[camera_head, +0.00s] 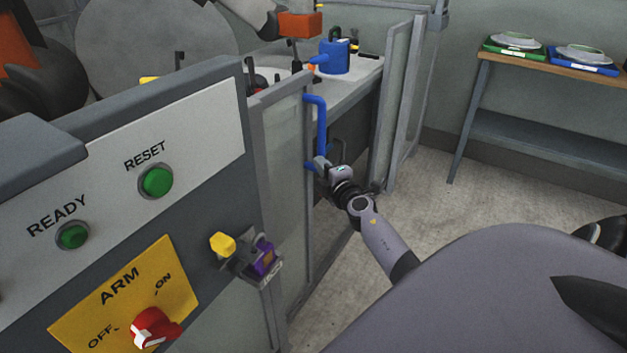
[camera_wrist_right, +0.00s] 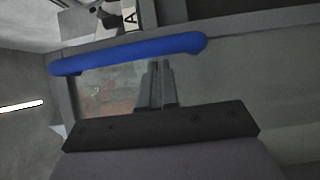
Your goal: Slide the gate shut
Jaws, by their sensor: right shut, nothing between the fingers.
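The gate (camera_head: 286,190) is a grey-framed clear panel beside the control panel. An opening shows between its right edge and the framed panel (camera_head: 393,100) on the right. Its blue handle (camera_head: 321,125) is an upright bar on that right edge. My right gripper (camera_head: 321,166) is at the lower part of the handle, with its fingers shut and empty. In the right wrist view the handle (camera_wrist_right: 130,52) runs across the top, and the closed fingertips (camera_wrist_right: 156,68) end close to it. I cannot tell whether they touch it. My left gripper is not in view.
The control panel (camera_head: 215,110) fills the left, with green buttons, a red ARM knob (camera_head: 153,328) and a yellow-purple latch device (camera_head: 250,255). Behind the gate is a bench with a blue container (camera_head: 334,58). A table (camera_head: 560,65) with trays stands at right. Floor between is clear.

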